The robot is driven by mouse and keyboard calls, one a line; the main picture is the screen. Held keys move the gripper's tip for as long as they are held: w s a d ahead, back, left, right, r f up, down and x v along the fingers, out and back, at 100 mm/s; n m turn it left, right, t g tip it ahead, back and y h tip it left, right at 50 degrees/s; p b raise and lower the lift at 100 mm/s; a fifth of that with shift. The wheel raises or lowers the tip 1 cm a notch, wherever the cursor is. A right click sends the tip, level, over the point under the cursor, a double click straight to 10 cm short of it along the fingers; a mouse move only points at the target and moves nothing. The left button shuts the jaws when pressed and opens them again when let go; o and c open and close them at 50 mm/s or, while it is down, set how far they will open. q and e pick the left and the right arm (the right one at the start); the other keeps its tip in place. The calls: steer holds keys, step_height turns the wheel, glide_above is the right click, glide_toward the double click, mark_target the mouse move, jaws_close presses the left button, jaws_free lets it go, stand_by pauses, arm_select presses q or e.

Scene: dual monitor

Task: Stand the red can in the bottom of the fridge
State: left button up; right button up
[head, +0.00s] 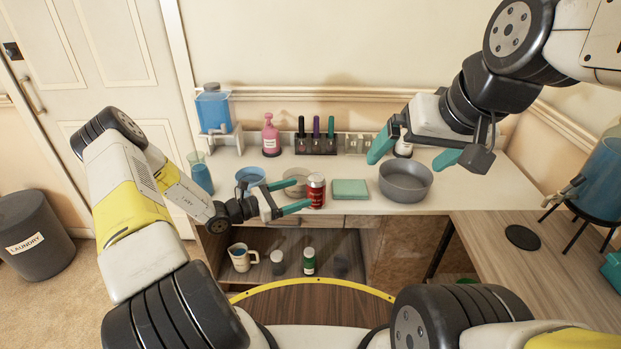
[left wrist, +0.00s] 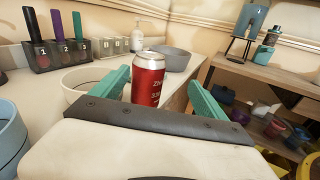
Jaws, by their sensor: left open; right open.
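The red can (head: 316,190) stands upright near the front edge of the white counter. In the left wrist view the red can (left wrist: 148,78) shows between the two teal fingers. My left gripper (head: 295,198) is open, with its fingers pointing at the can and reaching around its near side; I cannot tell whether they touch it. My right gripper (head: 418,158) is open and empty above the grey bowl at the right. No fridge can be made out for certain in these views.
A grey bowl (head: 405,181), teal block (head: 349,189) and blue bowl (head: 250,176) sit on the counter near the can. Bottles (head: 317,138) stand behind. A shelf below holds a white mug (head: 241,257) and small jars. A wooden side table (head: 500,262) stands at right.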

mark_target(308, 191)
arm_select(q)
steer(key=shift+w+a+f+n+t, duration=0.15)
steer(key=shift+a+f+n+t, duration=0.05)
steer(key=shift+f+n+t, duration=0.25)
steer(key=shift+w+a+f+n+t, duration=0.15)
steer(key=shift+f+n+t, duration=0.2)
steer(key=shift+f+n, duration=0.1)
steer(key=x, duration=0.6)
steer(key=shift+f, duration=0.15)
steer(key=shift+w+x, duration=0.2)
steer(key=shift+x, duration=2.6)
steer(key=shift+a, duration=0.15)
steer(key=c, duration=1.8)
jaws_close()
steer(key=shift+w, duration=0.1)
